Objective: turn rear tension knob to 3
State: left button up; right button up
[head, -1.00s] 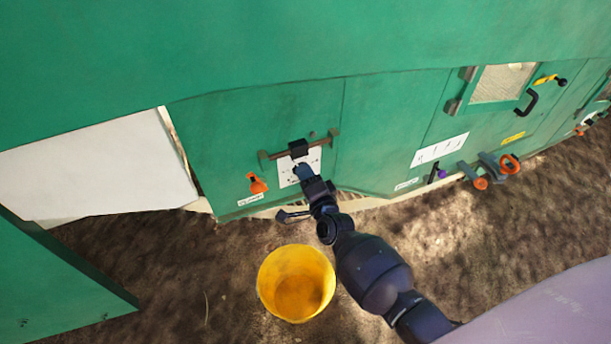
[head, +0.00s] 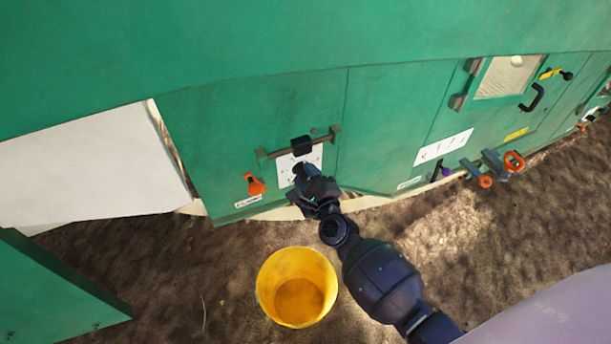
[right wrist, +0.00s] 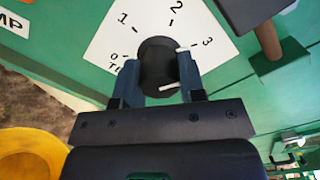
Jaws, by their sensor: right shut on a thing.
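The rear tension knob (right wrist: 157,58) is a dark round knob on a white dial plate (right wrist: 193,22) marked 0, 1, 2 and 3. My right gripper (right wrist: 158,68) is shut on the knob, with one finger on each side. A short white mark on the knob's edge points towards the 3. In the head view the dial plate (head: 313,157) is on the green panel, and my right gripper (head: 302,174) covers its lower part. My left gripper is not in view.
A dark handle bar (head: 301,146) crosses just above the dial. An orange knob (head: 255,185) sits to its left. A yellow bucket (head: 297,287) stands on the ground below. More levers and valves (head: 490,168) are along the panel to the right.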

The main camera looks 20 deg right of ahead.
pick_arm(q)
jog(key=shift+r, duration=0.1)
pick_arm(e)
jog(key=shift+m, duration=0.5)
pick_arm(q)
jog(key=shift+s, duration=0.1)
pick_arm(e)
jog(key=o, duration=0.9)
jog(key=shift+o, duration=0.2)
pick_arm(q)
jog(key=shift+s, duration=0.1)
pick_arm(e)
jog(key=shift+s, duration=0.15)
